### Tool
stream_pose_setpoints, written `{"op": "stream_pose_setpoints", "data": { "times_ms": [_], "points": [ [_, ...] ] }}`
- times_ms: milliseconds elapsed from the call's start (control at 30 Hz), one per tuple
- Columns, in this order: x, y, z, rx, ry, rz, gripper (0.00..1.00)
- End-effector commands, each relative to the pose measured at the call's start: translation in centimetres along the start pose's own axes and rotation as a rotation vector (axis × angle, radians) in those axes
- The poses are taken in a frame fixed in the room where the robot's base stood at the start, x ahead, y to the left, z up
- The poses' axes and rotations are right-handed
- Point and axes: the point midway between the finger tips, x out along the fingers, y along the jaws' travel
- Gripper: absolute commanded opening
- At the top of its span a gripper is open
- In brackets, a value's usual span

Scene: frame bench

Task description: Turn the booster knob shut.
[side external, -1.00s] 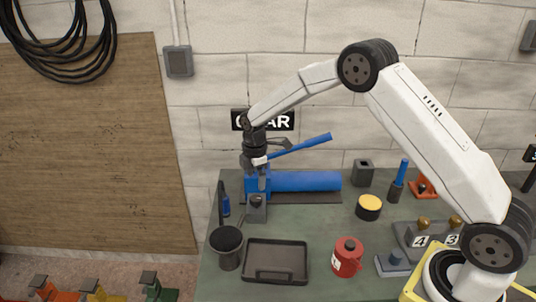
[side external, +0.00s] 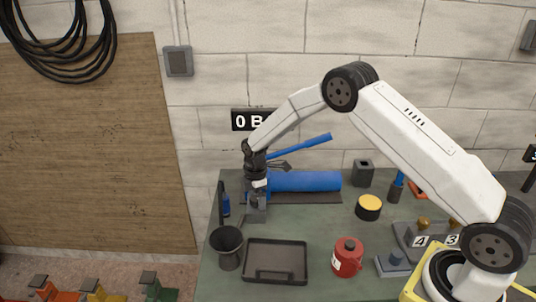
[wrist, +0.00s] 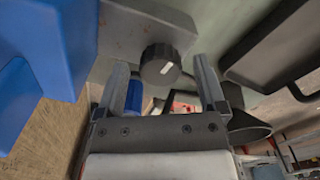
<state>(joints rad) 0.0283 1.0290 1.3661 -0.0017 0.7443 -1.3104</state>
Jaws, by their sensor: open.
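The booster knob (wrist: 161,65) is a dark round knob with a white mark, on a grey block (wrist: 135,28) in the wrist view. The same block (side external: 256,214) stands at the left end of the blue pump in the side view, where my gripper hides the knob. My gripper (side external: 257,194) points down just above the block. In the wrist view its two fingers (wrist: 162,72) are apart, with the knob showing between them. I cannot tell if either finger touches it. Nothing is held.
The blue pump (side external: 305,181) with its raised lever is close beside my gripper. A dark funnel cup (side external: 228,250), a black tray (side external: 275,268) and a red can (side external: 347,257) stand in front. A sign (side external: 240,120) on the wall shows "0 B", partly hidden.

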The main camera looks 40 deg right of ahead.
Motion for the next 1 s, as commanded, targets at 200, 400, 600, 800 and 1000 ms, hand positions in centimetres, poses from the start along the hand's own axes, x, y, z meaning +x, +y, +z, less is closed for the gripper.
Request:
{"op": "stream_pose_setpoints", "data": {
  "times_ms": [200, 400, 600, 800, 1000],
  "points": [
    [-0.02, 0.00, 0.00, 0.000, 0.000, 0.000, 0.58],
    [-0.04, 0.01, 0.00, 0.000, 0.000, 0.000, 0.00],
    [-0.06, 0.02, 0.00, 0.008, 0.000, 0.001, 0.00],
    [-0.06, 0.02, -0.01, 0.053, 0.000, 0.000, 0.00],
    [-0.05, 0.00, -0.03, 0.155, 0.001, -0.001, 0.00]
  ]
}}
